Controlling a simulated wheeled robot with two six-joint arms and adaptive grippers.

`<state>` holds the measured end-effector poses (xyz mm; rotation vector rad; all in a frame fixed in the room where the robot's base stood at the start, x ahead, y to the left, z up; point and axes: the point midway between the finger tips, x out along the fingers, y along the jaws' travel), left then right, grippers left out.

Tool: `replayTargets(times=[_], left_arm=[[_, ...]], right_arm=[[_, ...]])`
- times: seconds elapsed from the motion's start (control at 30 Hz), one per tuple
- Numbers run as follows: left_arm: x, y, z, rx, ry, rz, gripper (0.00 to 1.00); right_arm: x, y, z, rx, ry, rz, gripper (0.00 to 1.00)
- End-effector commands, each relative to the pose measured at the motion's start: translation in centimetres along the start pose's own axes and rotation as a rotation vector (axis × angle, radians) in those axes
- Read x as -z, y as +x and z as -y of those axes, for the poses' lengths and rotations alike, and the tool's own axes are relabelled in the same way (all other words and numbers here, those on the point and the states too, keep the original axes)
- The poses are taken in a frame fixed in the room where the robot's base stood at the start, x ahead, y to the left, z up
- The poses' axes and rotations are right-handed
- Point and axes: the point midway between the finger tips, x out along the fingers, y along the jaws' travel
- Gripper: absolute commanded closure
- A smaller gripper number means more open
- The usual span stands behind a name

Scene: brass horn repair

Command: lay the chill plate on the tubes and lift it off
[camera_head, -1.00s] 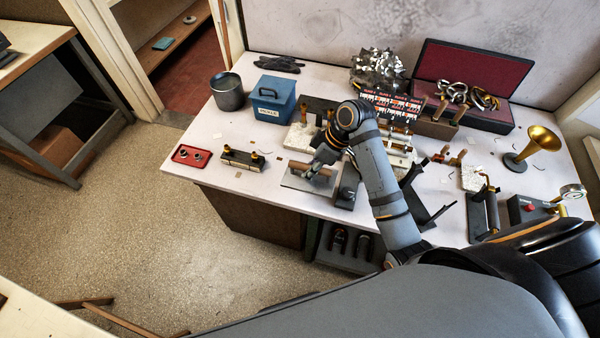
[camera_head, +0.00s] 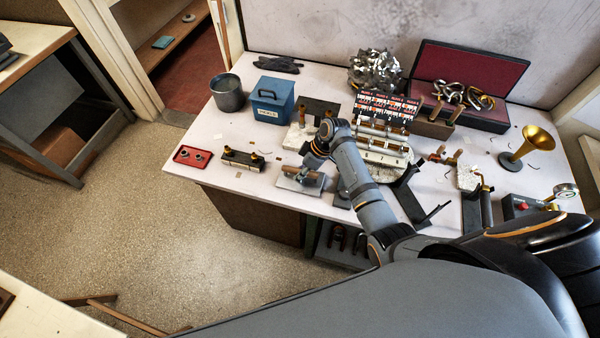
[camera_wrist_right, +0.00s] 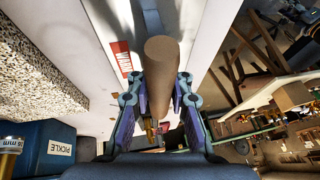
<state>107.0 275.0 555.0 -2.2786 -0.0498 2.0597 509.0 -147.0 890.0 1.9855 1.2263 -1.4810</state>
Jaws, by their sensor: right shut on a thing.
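The chill plate (camera_head: 291,184) is a flat grey plate with a wooden bar handle (camera_head: 299,172), near the front edge of the bench. My right gripper (camera_head: 312,168) is shut on this handle. The right wrist view shows the round end of the wooden handle (camera_wrist_right: 160,62) between the two fingers (camera_wrist_right: 158,100). I cannot tell whether the plate touches the bench. The tubes (camera_head: 382,140) lie side by side on a pale fixture to the right of the gripper, partly behind my right arm. My left gripper is not in view.
A blue pickle box (camera_head: 272,98), a grey pot (camera_head: 228,93) and a red tray (camera_head: 193,156) stand to the left. A dark block with brass pieces (camera_head: 242,158) is left of the plate. A dark stand (camera_head: 410,203) and brass horn (camera_head: 538,140) are to the right.

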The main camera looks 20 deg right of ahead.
Motion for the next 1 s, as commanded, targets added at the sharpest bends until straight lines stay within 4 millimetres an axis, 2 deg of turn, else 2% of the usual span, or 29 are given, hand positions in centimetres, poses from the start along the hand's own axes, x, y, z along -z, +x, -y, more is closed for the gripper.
replayTargets(times=[0.13,0.17,0.33,0.6,0.73,0.87,1.0], left_arm=[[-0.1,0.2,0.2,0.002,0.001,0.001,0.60],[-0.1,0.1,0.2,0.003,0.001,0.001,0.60],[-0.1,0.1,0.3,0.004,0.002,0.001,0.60],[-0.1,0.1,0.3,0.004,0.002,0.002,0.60],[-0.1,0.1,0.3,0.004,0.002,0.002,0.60],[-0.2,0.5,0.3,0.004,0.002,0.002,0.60],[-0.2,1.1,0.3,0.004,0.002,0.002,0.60]], right_arm=[[-0.1,0.3,-0.1,-0.001,0.000,-0.002,1.00],[-0.1,0.2,-0.1,0.000,0.000,0.000,0.81],[-0.1,0.2,-0.1,0.000,0.000,0.000,0.58],[-0.1,0.2,0.0,0.000,0.000,0.000,0.57],[0.0,-0.7,-0.1,-0.003,-0.001,0.000,0.57],[-0.1,-3.3,-0.1,-0.005,-0.003,0.000,0.57],[-0.1,-6.9,-0.2,-0.006,-0.002,0.000,0.57]])
